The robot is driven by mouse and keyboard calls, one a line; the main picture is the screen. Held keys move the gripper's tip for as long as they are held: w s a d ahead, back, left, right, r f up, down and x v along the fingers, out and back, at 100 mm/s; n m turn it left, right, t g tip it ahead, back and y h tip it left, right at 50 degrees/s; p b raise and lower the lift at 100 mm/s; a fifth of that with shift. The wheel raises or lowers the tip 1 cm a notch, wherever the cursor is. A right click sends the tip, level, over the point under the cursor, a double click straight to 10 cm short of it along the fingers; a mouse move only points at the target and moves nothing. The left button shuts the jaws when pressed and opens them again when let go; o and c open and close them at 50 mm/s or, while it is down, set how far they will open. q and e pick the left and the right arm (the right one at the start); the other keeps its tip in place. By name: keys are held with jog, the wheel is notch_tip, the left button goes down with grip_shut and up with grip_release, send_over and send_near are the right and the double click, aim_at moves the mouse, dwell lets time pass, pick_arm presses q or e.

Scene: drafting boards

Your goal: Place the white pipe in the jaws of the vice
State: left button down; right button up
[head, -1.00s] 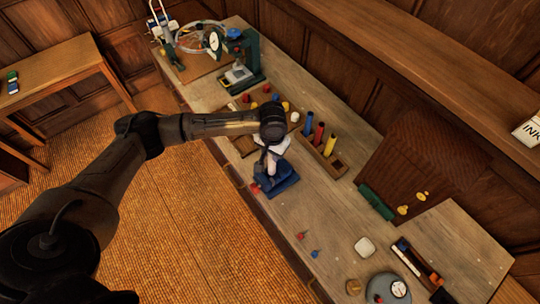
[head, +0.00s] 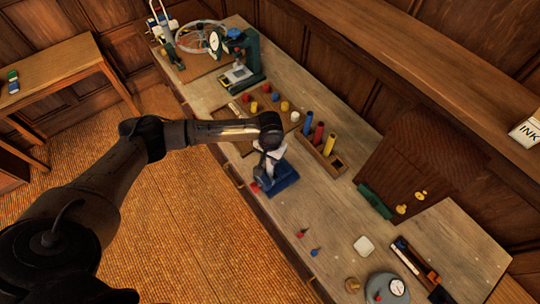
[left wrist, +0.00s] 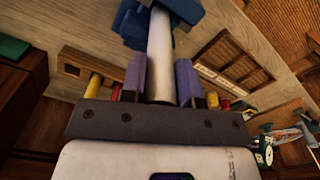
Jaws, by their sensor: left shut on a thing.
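The white pipe (left wrist: 160,48) is held between the two fingers of my left gripper (left wrist: 162,82) in the left wrist view. Its far end reaches the blue vice (left wrist: 133,28), with blue parts on both sides of it. I cannot tell how deep the pipe sits between the jaws. In the head view my left gripper (head: 266,172) is low over the blue vice (head: 285,178), which stands near the bench's front edge. The pipe is not clearly seen there, as the gripper and wrist cover it. My right gripper is not in view.
A wooden rack (head: 324,158) with coloured tubes stands right of the vice. Behind is a tray (head: 257,112) with small coloured pieces, and farther back a green press (head: 248,58). Small red and blue pieces (head: 301,233) lie in front, with bare bench around them.

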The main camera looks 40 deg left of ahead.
pick_arm(q)
jog(key=c, duration=0.8)
grip_release()
jog(key=shift+c, duration=0.2)
notch_tip(320, 180, up, 12)
jog(key=shift+r+b, duration=0.1)
jog(key=shift+b, duration=0.65)
jog(key=s+d+f+m+t+h, duration=0.25)
jog(key=s+d+f+m, duration=0.25)
jog(key=s+d+f, duration=0.7)
jog(key=s+a+t+y, duration=0.1)
jog(key=s+a+y, duration=0.1)
jog(key=s, duration=1.3)
jog(key=shift+s+a+n, duration=0.3)
jog(key=shift+a+n, duration=0.1)
jog(key=shift+a, duration=0.1)
